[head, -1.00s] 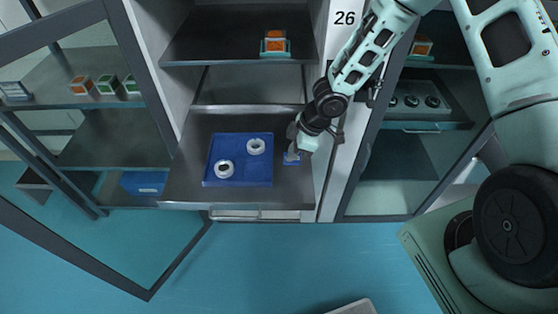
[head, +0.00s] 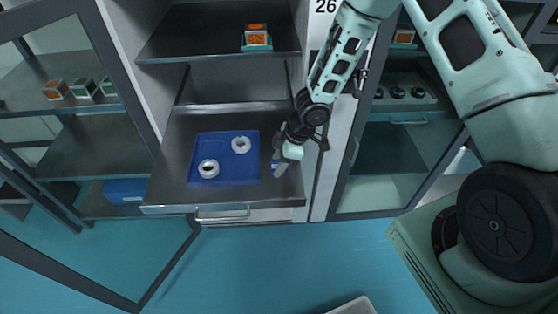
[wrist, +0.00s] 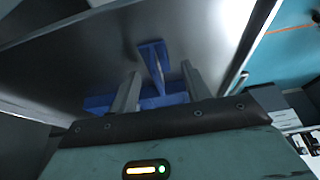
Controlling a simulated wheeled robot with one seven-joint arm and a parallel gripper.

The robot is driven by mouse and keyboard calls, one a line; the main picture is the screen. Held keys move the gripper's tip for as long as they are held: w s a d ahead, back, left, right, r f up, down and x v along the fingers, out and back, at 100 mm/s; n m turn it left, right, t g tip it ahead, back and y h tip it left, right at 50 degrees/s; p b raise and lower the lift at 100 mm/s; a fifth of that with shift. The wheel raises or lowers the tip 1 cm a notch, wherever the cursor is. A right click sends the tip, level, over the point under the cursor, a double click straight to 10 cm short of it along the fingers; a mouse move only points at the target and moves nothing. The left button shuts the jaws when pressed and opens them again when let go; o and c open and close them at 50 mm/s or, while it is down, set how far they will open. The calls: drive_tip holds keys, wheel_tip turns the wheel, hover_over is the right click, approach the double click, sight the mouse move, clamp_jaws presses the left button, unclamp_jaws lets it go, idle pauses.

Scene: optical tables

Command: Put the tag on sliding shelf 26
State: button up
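The sliding shelf (head: 175,160) below the label 26 (head: 325,6) is pulled out, a dark metal surface with a front handle. My gripper (head: 280,165) is low over its right part, to the right of a blue tray. In the wrist view my gripper (wrist: 160,72) has its two fingers apart. A blue piece with an upright part, apparently the tag (wrist: 154,62), shows between and beyond the fingers, with a gap on each side. It seems to stand on the metal surface; its contact is not clear. In the head view the gripper mostly hides it.
The blue tray (head: 247,174) on the shelf holds two white rings (head: 208,168) (head: 241,144). An upper shelf (head: 200,30) holds an orange-topped box (head: 256,38). The white cabinet post (head: 333,165) stands just right of my gripper.

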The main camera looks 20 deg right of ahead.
drive_tip(key=s+d+r+m+h+p, duration=0.15)
drive_tip(key=r+p, duration=0.25)
drive_tip(key=r, duration=0.6)
drive_tip(key=s+r+h+p, duration=0.1)
drive_tip(key=s+r+p, duration=0.25)
drive_tip(key=r, duration=0.65)
drive_tip(key=s+a+r+m, duration=0.2)
drive_tip(key=s+a+r, duration=0.2)
drive_tip(key=s+r, duration=0.4)
drive_tip(key=s+a+r+m+g+h, duration=0.1)
drive_tip(key=s+a+r+m, duration=0.2)
drive_tip(key=s+r, duration=0.5)
drive_tip(key=s+a, duration=0.1)
drive_tip(key=s, duration=0.5)
drive_tip(key=shift+r+p, duration=0.15)
drive_tip(key=shift+p, duration=0.25)
drive_tip(key=shift+w, duration=0.1)
